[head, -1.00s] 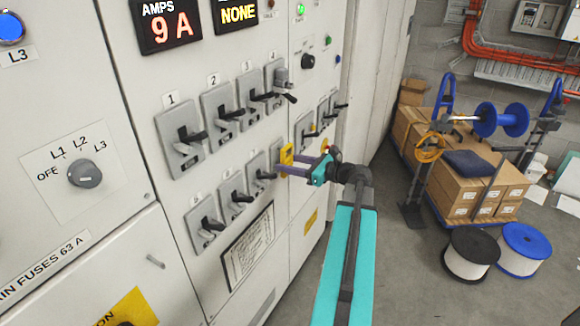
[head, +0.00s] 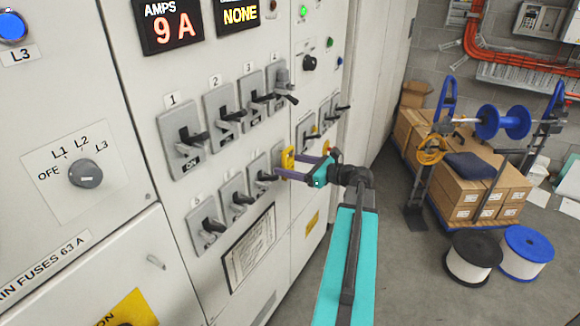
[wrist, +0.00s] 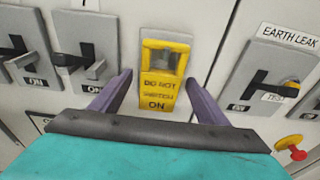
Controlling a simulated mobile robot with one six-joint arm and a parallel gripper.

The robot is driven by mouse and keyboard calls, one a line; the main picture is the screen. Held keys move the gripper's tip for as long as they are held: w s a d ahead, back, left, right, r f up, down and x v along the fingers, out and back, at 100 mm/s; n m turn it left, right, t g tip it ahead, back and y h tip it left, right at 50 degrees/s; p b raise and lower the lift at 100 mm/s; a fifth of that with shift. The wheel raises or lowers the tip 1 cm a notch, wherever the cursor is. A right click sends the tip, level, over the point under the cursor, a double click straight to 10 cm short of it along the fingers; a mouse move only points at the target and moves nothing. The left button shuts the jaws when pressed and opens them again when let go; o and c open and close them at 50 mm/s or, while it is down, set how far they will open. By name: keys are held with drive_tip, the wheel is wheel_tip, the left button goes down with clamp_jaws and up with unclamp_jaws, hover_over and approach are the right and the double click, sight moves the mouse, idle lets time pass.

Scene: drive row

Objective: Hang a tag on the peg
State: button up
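A yellow tag (wrist: 158,92) reading "DO NOT SWITCH ON" hangs upright against a grey plate (wrist: 146,38) on the panel front. A grey part of the plate's fitting shows through the tag's window; whether that is the peg, I cannot tell. The tag also shows in the head view (head: 287,160), in the lower switch row. My gripper (wrist: 160,88) is open, with one purple finger on each side of the tag and a visible gap to both. In the head view my gripper (head: 285,165) reaches in from the right.
Switches with handles flank the tag on the left (wrist: 85,62) and right (wrist: 265,85). A red knob (wrist: 297,154) is at lower right.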

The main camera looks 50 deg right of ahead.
idle(0.3)
drive_tip(key=b+v, duration=0.4)
drive_tip(key=v, duration=0.9)
drive_tip(key=shift+s, duration=0.4)
idle(0.3)
